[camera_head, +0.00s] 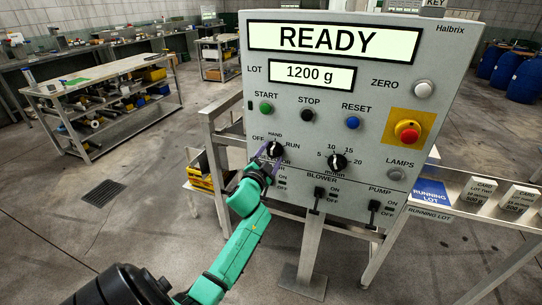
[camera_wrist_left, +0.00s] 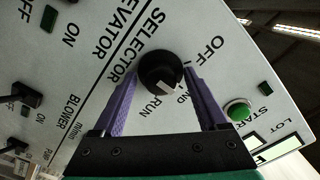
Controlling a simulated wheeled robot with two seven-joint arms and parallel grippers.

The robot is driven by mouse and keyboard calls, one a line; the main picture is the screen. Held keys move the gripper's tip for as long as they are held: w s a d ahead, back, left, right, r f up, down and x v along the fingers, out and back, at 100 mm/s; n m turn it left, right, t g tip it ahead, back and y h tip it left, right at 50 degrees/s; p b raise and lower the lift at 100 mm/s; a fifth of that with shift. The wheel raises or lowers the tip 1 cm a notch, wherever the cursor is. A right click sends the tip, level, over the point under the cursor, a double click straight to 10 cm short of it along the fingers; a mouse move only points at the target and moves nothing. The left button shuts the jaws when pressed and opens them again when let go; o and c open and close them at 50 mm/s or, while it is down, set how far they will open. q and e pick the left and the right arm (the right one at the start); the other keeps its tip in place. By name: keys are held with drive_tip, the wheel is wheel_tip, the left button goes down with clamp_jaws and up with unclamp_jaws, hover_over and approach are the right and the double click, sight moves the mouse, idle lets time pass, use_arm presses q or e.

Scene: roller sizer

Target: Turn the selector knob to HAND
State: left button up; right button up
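The selector knob (camera_head: 275,150) is a round black knob with a white mark, low on the left of the grey panel (camera_head: 440,90). OFF is at its left, HAND above and RUN at its right. In the left wrist view the knob (camera_wrist_left: 161,71) shows its white mark on the side near the RUN and HAND lettering; I cannot tell exactly which it points at. My left gripper (camera_head: 267,160) is at the knob, its purple fingers (camera_wrist_left: 162,75) apart on either side of it. Firm contact is not visible. My right gripper is in neither view.
The START button (camera_head: 265,108) and STOP button (camera_head: 307,115) are above the knob. A minute dial (camera_head: 337,161) is at its right. Elevator, blower (camera_head: 319,193) and pump (camera_head: 374,206) switches are below. A red emergency button (camera_head: 407,131) is farther right.

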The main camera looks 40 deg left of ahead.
use_arm(q)
drive_tip(key=shift+s, duration=0.1)
drive_tip(key=b+v, duration=0.2)
drive_tip(key=v, duration=1.2)
drive_tip(key=shift+s+d, duration=0.15)
drive_tip(key=s+d+f+n+g+h, duration=0.1)
drive_tip(key=d+f+g, duration=0.1)
drive_tip(key=f, duration=1)
drive_tip(key=s+d+f+g+h, duration=0.2)
drive_tip(key=d+f+g, duration=0.1)
drive_tip(key=f, duration=0.8)
drive_tip(key=s+d+f+n+g+h, duration=0.1)
drive_tip(key=d+f+g, duration=0.1)
drive_tip(key=f, duration=1)
drive_tip(key=s+d+f+g+h, duration=0.1)
drive_tip(key=s+d+f+g, duration=0.3)
drive_tip(key=s+f, duration=0.7)
drive_tip(key=s+d+f+g, duration=0.1)
drive_tip(key=s+f+g, duration=0.1)
drive_tip(key=s+f, duration=0.3)
drive_tip(key=s+d+f+g, duration=0.1)
drive_tip(key=s+f+g, duration=0.2)
drive_tip(key=s, duration=0.9)
drive_tip(key=shift+s+f+n+h, duration=0.3)
drive_tip(key=shift+f+n+h, duration=0.1)
drive_tip(key=shift+f, duration=0.45)
